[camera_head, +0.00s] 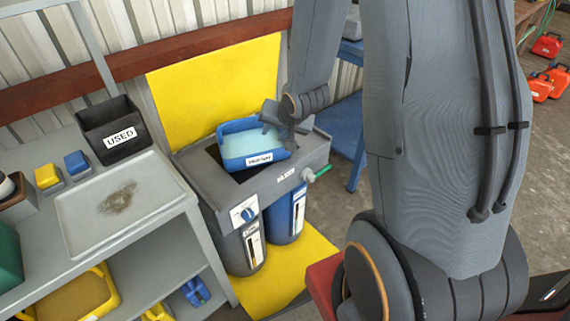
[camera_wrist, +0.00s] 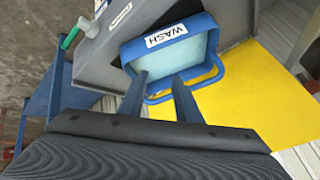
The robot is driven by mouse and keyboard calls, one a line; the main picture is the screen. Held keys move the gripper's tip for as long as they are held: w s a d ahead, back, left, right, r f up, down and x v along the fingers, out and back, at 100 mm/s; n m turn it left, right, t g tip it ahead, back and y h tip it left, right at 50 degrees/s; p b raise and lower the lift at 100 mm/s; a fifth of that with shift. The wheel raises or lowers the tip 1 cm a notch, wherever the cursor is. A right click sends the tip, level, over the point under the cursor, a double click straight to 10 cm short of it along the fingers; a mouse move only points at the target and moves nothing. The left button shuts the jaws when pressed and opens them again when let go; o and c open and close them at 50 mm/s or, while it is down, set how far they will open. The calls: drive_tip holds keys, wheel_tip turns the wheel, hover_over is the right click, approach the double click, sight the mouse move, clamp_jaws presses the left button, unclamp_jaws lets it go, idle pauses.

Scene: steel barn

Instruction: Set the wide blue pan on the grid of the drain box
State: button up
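The wide blue pan (camera_head: 248,142) has pale blue contents and a label that reads WASH in the wrist view (camera_wrist: 195,48). It is over the dark opening of the grey drain box (camera_head: 268,187). The pan covers most of the opening, so the grid beneath is hidden and I cannot tell whether the pan rests fully on it. My gripper (camera_head: 274,115) is at the pan's back right side in the head view. In the wrist view its two fingers (camera_wrist: 160,78) are spread apart, over the pan's handle loop, with nothing visibly clamped between them.
A grey bench (camera_head: 185,190) with a tray (camera_head: 145,197), a black bin marked USED (camera_head: 113,128) and small yellow and blue items stands left. A yellow panel (camera_head: 215,90) is behind the drain box. A blue stand (camera_head: 347,125) and a green valve (camera_head: 322,170) are right.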

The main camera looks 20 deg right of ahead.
drive_tip(key=s+a+r+n+g, duration=0.2)
drive_tip(key=s+r+n+g, duration=0.1)
drive_tip(key=s, duration=0.7)
drive_tip(key=s+a+r+n+g, duration=0.3)
drive_tip(key=s+g, duration=0.1)
drive_tip(key=s, duration=0.6)
drive_tip(key=shift+a+r, duration=0.15)
drive_tip(key=shift+a, duration=0.05)
idle(0.6)
